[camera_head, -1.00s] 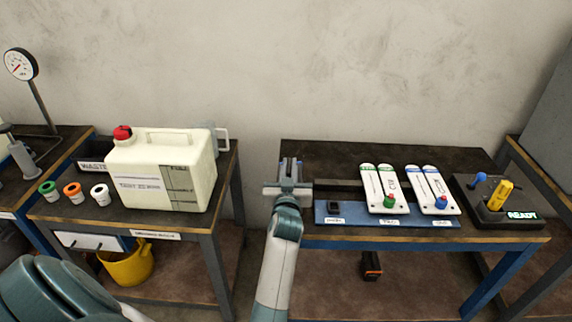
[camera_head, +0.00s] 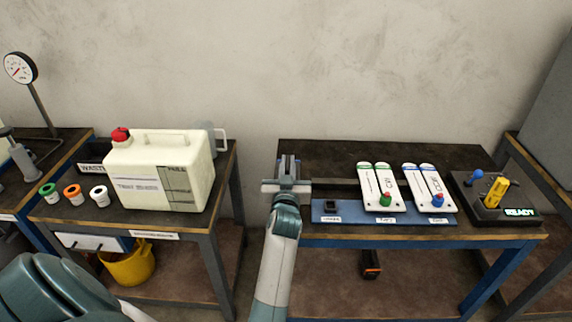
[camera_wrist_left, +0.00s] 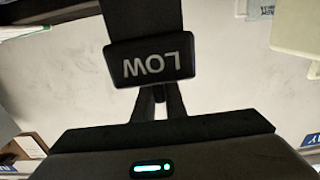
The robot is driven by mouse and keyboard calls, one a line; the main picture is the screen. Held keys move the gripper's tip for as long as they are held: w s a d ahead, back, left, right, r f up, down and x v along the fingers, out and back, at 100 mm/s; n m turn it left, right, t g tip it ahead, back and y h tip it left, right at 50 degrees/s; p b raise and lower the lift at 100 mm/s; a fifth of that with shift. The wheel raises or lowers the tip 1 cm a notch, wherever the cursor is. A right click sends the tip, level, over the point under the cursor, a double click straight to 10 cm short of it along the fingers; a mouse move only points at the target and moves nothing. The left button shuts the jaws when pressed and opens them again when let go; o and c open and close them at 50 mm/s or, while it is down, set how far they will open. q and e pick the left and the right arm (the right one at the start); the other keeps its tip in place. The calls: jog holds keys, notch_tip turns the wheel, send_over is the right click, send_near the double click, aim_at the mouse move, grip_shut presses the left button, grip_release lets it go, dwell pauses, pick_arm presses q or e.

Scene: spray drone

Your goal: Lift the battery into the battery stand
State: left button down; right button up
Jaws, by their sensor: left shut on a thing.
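My left gripper (camera_head: 287,180) is over the left end of the right-hand table, with its arm coming up from below. It is shut on a black block marked LOW (camera_wrist_left: 150,62), which I take to be the battery. In the left wrist view the label reads upside down, and the block sits at the gripper's fingertips (camera_wrist_left: 158,98). In the head view the gripper hides most or all of it. I cannot tell for certain which thing is the battery stand. My right gripper is not in view.
A blue mat (camera_head: 350,219) bears a small black holder (camera_head: 330,205) and white panels with green and blue knobs (camera_head: 386,199). A cream canister (camera_head: 150,178) is on the left table. An orange-black object (camera_head: 371,264) lies beneath.

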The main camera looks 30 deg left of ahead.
pick_arm(q)
jog(key=shift+r+p, duration=0.3)
jog(key=shift+r, duration=0.3)
jog(key=shift+d+r, duration=0.1)
dwell(0.4)
dwell(1.1)
jog(key=shift+d, duration=0.1)
dwell(0.4)
jog(key=shift+f+b, duration=0.35)
jog(key=shift+f, duration=0.35)
jog(key=shift+f, duration=0.25)
